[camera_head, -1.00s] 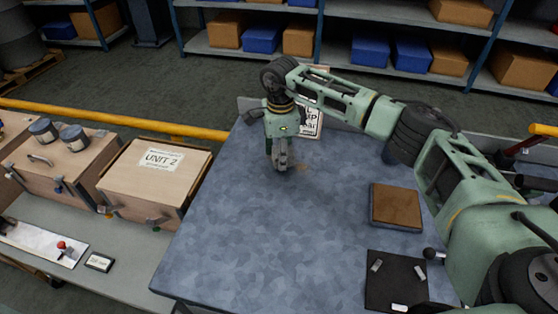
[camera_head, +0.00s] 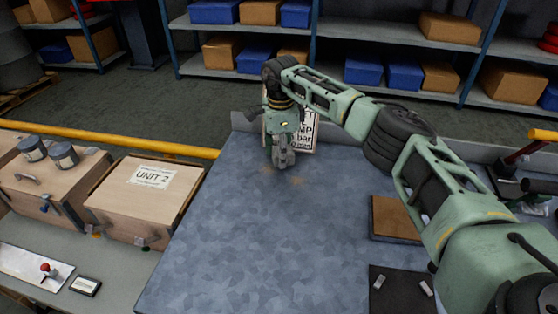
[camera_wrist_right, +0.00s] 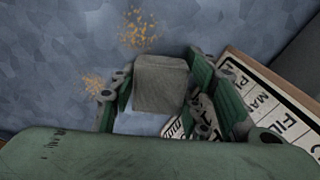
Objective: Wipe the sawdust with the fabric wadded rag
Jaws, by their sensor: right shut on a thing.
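My right gripper (camera_head: 283,162) is shut on the grey wadded rag (camera_wrist_right: 161,84). The rag sits between its fingers in the right wrist view and is hard to make out in the head view. The gripper points down close to the blue-grey tabletop (camera_head: 250,235), near its back edge. Whether the rag touches the top is unclear. Tan sawdust (camera_head: 297,181) lies just in front and right of the gripper, with a fainter patch (camera_head: 267,170) at its left. The wrist view shows two sawdust patches (camera_wrist_right: 138,28) (camera_wrist_right: 92,82) beside the rag. My left gripper is out of view.
A lettered sign (camera_head: 304,134) stands close behind the gripper. A brown-topped block (camera_head: 394,217) and a black mat (camera_head: 402,292) with small items lie at right. A wooden UNIT 2 box (camera_head: 145,200) stands left. The table's middle and front are clear.

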